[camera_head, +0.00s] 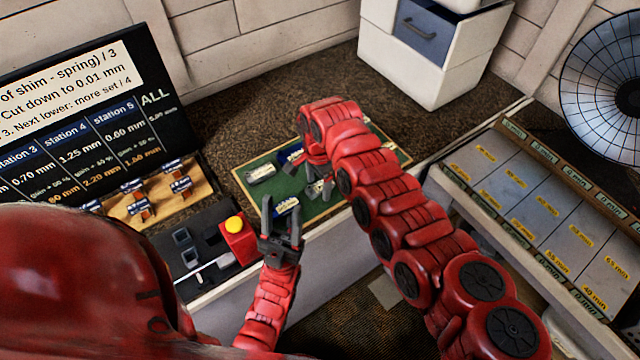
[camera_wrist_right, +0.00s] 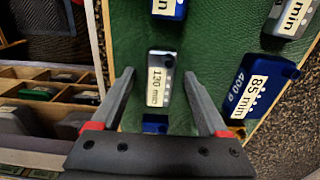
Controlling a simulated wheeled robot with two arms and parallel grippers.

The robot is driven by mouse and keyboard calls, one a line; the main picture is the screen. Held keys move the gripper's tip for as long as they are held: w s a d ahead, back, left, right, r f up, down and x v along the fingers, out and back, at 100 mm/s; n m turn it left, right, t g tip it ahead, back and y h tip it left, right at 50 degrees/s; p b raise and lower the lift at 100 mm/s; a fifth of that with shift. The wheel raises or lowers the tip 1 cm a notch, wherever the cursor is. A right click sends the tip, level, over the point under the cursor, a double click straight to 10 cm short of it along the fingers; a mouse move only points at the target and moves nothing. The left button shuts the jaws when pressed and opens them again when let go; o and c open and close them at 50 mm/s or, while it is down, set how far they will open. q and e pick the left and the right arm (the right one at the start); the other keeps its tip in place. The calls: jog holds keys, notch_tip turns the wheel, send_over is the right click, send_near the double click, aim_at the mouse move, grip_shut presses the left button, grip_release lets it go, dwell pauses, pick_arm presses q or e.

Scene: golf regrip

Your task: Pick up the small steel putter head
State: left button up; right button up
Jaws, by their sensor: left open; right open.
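A small steel-grey putter head (camera_wrist_right: 167,62) with a white "130 mm" label lies on the green mat in the right wrist view. My right gripper (camera_wrist_right: 162,82) is open, its fingers on either side of this head, with gaps visible. Whether the fingers are down at its height is hard to tell. In the head view my right gripper (camera_head: 322,180) is over the mat, partly hidden by its own arm. A silver head (camera_head: 261,173) lies at the mat's left. My left gripper (camera_head: 282,218) is open and empty near the mat's front edge.
Blue heads lie close by, one labelled 85 mm (camera_wrist_right: 264,86) and one at the top (camera_wrist_right: 169,8). The green mat (camera_head: 250,192) has a wooden rim. A red box with yellow button (camera_head: 236,225) stands left; a compartment tray (camera_head: 560,215) is right.

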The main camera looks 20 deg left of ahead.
grip_shut()
dwell(0.4)
jog(key=shift+r, duration=0.1)
